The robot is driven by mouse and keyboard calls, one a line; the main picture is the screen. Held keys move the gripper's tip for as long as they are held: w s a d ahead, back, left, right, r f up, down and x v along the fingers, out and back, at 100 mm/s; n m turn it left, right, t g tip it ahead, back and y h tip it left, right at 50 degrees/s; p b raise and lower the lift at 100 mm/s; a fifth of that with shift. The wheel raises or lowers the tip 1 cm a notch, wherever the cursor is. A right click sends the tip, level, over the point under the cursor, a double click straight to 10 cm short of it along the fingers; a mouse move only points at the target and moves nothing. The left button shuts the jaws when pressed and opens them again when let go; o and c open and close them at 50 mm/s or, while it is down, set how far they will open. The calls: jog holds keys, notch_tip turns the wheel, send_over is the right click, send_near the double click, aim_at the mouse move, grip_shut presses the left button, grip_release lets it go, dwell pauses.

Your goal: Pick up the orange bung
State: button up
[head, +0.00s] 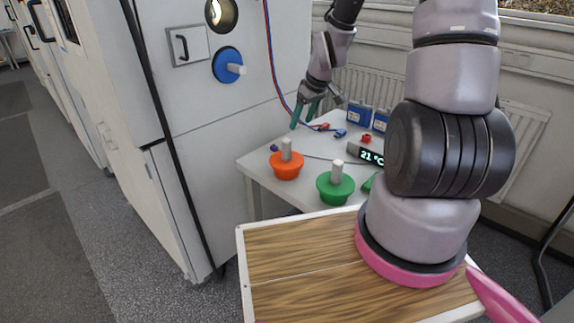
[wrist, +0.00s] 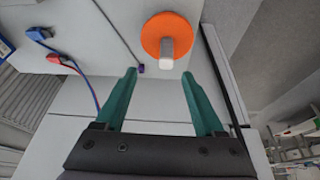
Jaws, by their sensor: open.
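The orange bung (head: 286,166) is a round orange disc with a grey-white handle standing up. It sits on the white table near its left edge, close to the cabinet. My gripper (head: 307,113) is open and empty, above the table and just behind the bung in the head view. In the wrist view the bung (wrist: 167,36) lies beyond the fingertips, with its handle a little right of the middle of the open gripper (wrist: 162,74). The fingers are green and apart from the bung.
A green bung (head: 335,184) stands to the right on the white table (head: 258,164). A blue bung (head: 228,65) is in the cabinet front. A display reading 21 °C (head: 366,153), blue boxes (head: 359,112) and red and blue cables (wrist: 67,64) lie nearby.

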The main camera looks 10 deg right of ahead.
aim_at(287, 149)
jog(key=shift+n, duration=0.4)
jog(key=x, duration=0.8)
jog(key=shift+s+a+f, duration=0.25)
jog(key=shift+a+f, duration=0.1)
jog(key=shift+a, duration=0.05)
jog(key=shift+w+a+x, duration=0.15)
jog(key=shift+a+x, duration=0.05)
jog(key=shift+x, duration=1.15)
jog(key=shift+w+a+x, duration=0.1)
jog(key=shift+a+x, duration=0.1)
jog(key=shift+x, duration=1.2)
jog(key=shift+r, duration=0.2)
jog(key=shift+y, duration=0.3)
grip_shut()
